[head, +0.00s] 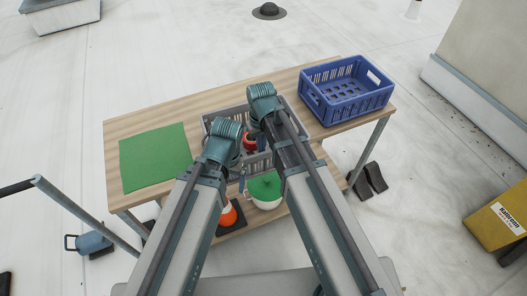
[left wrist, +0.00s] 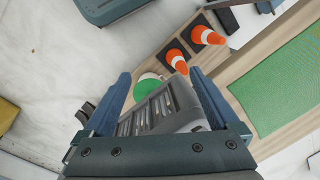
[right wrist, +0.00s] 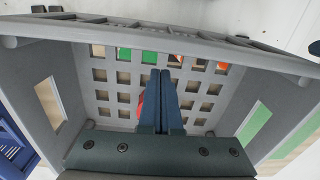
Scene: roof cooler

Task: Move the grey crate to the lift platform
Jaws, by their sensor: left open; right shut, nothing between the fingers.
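The grey crate (head: 288,103) stands on the wooden table between the green mat and the blue crate, partly hidden by my arms. A red thing (head: 249,142) shows inside it; its shape is unclear. My left gripper (head: 242,182) is at the crate's near side. In the left wrist view its open fingers (left wrist: 165,88) are on either side of part of the grey crate (left wrist: 165,110); contact cannot be told. My right gripper (right wrist: 161,75) is shut and empty, its fingers over the crate's slotted interior (right wrist: 100,75). I cannot identify the lift platform in these views.
A green mat (head: 154,157) lies on the table's left part, with bare wood around it. A blue crate (head: 345,90) stands at the right end. A yellow box (head: 500,220) stands far right.

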